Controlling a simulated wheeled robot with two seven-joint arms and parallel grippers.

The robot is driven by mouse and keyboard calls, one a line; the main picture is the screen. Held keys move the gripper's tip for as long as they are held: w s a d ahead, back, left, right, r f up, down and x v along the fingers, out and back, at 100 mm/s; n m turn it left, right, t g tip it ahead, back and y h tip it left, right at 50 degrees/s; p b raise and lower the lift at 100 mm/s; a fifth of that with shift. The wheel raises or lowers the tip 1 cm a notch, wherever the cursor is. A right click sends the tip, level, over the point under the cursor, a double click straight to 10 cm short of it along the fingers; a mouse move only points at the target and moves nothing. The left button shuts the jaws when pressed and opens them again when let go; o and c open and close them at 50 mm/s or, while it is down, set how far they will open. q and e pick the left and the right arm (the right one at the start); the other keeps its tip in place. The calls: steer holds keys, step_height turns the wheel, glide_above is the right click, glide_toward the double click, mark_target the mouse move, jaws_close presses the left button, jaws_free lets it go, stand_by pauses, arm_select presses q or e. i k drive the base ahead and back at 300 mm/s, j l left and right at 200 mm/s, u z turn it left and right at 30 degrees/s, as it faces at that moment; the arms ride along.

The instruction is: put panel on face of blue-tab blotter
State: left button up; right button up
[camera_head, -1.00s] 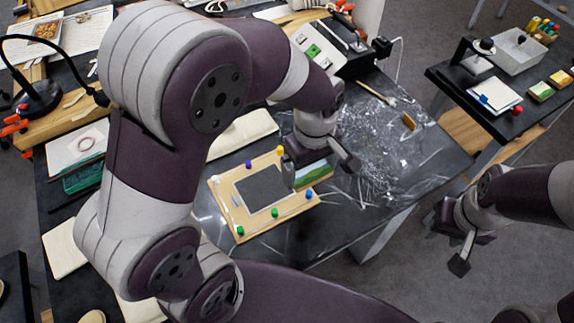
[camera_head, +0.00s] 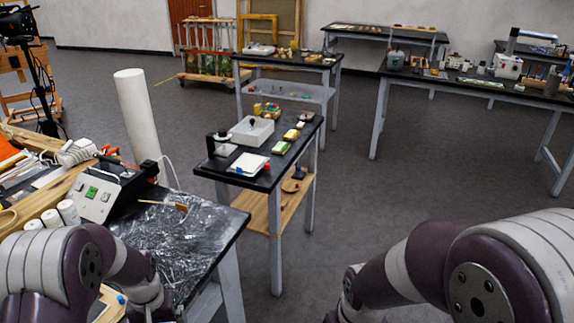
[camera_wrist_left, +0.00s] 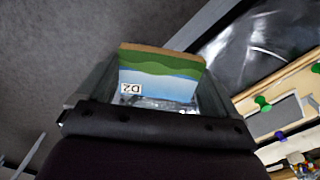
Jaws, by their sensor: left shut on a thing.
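The panel (camera_wrist_left: 158,78), painted in green and blue bands with a tan edge and a small white label marked D2, is between the fingers of my left gripper (camera_wrist_left: 150,88) in the left wrist view. The gripper is shut on it. In the head view my left gripper and the panel are out of sight below the frame. A white pad with a small blue mark at its edge, which looks like the blue-tab blotter (camera_head: 250,161), lies on the small black table (camera_head: 232,180). It is well away from my left arm. My right gripper is out of view.
A wooden board (camera_wrist_left: 286,101) with a grey sheet and coloured pins shows in the left wrist view. The near bench (camera_head: 205,245) carries crinkled clear film. Open floor lies right of the small table.

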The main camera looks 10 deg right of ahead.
mark_target(249, 163)
steer(key=i+l+z, duration=0.3)
steer(key=i+l, duration=0.15)
steer(key=i+l+z, duration=0.25)
steer(key=i, duration=0.35)
